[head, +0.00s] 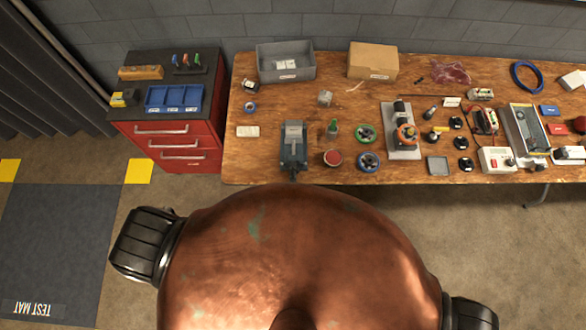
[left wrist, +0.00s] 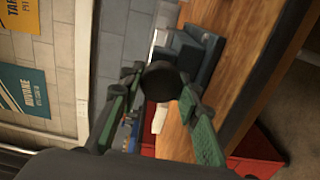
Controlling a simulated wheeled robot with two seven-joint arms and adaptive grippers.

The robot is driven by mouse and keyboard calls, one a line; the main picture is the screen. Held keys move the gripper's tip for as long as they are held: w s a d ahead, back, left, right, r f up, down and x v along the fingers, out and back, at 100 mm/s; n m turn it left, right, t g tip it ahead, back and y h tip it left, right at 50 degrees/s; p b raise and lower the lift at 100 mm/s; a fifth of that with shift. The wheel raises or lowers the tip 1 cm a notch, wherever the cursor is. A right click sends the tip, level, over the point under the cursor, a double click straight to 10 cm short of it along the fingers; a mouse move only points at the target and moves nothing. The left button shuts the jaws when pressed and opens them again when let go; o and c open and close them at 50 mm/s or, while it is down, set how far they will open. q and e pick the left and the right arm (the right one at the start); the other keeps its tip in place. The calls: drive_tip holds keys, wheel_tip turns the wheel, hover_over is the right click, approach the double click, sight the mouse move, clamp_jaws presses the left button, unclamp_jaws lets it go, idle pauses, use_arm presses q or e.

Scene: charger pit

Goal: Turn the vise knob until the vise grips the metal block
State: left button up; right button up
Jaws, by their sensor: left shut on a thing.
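The blue-grey vise (head: 293,150) stands at the table's front edge in the head view, with its dark knob end (head: 293,175) toward me. A paler grey piece (head: 293,128) shows at its top; I cannot tell whether it is the metal block or whether the jaws touch it. In the left wrist view the round black vise knob (left wrist: 162,82) sits between the green-padded fingers of my left gripper (left wrist: 160,90), shut on it. The vise body (left wrist: 192,58) is behind the knob. My right gripper is in neither view.
A green bottle (head: 332,128) and a red-topped tin (head: 332,158) stand close right of the vise. A white block (head: 248,131) lies to the left. A red drawer cabinet (head: 178,145) stands left of the table.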

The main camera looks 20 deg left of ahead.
use_arm(q)
drive_tip(key=m+p, duration=0.2)
drive_tip(key=m, duration=0.3)
drive_tip(key=shift+r, duration=0.1)
drive_tip(key=shift+m, duration=0.4)
drive_tip(key=o, duration=1.1)
drive_tip(key=shift+o, duration=0.2)
wheel_tip(320, 180, up, 8)
drive_tip(key=shift+d+r, duration=0.15)
drive_tip(key=shift+r, duration=0.85)
